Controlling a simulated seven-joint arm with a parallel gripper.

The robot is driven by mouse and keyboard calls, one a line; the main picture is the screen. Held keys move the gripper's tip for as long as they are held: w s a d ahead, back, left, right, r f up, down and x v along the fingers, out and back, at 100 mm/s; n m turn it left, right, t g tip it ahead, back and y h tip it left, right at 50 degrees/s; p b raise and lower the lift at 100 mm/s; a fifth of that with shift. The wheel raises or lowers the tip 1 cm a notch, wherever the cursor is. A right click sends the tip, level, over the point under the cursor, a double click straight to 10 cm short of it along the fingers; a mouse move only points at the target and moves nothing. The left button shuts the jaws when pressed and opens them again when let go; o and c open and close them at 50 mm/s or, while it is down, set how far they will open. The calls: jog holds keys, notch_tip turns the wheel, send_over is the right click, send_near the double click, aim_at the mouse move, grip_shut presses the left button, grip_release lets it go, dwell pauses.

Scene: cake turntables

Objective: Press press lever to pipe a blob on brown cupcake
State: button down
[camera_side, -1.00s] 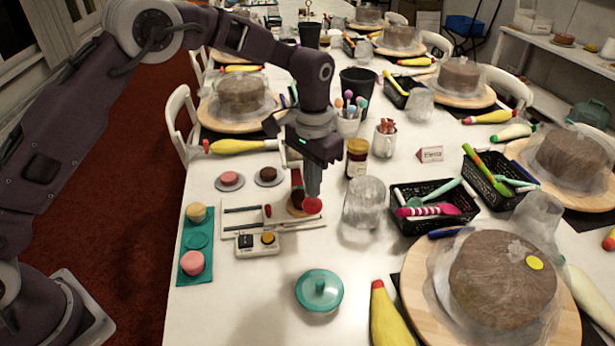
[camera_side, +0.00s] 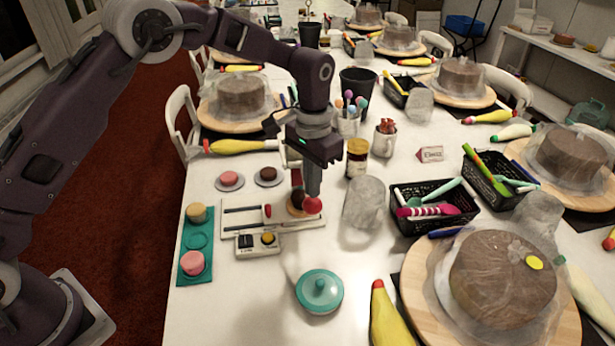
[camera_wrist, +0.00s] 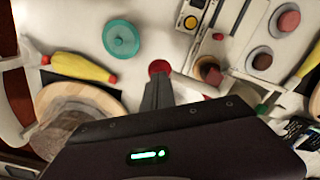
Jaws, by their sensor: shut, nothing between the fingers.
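The press lever ends in a red ball knob (camera_side: 313,205), at the front right of a white press base (camera_side: 238,218). My gripper (camera_side: 313,193) is shut and empty, pointing down at the knob. Its fingertips meet the knob in the side view; whether they press on it I cannot tell. In the wrist view the knob (camera_wrist: 159,67) shows just beyond the shut fingertips (camera_wrist: 157,84). A brown cupcake (camera_side: 297,199) sits on the press beside the knob, partly hidden by my fingers; it also shows in the wrist view (camera_wrist: 210,70). No blob is clearly visible on it.
Pink (camera_side: 229,178) and brown (camera_side: 268,174) cakes sit on saucers behind the press. A small switch box (camera_side: 257,243) is in front. A teal tray (camera_side: 195,275) stands left, a teal lidded dish (camera_side: 319,291) in front, a clear jar (camera_side: 363,203) and black basket (camera_side: 432,223) right.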

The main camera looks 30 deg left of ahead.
aim_at(312, 202)
dwell(0.4)
jog(key=shift+f, duration=2.6)
dwell(4.6)
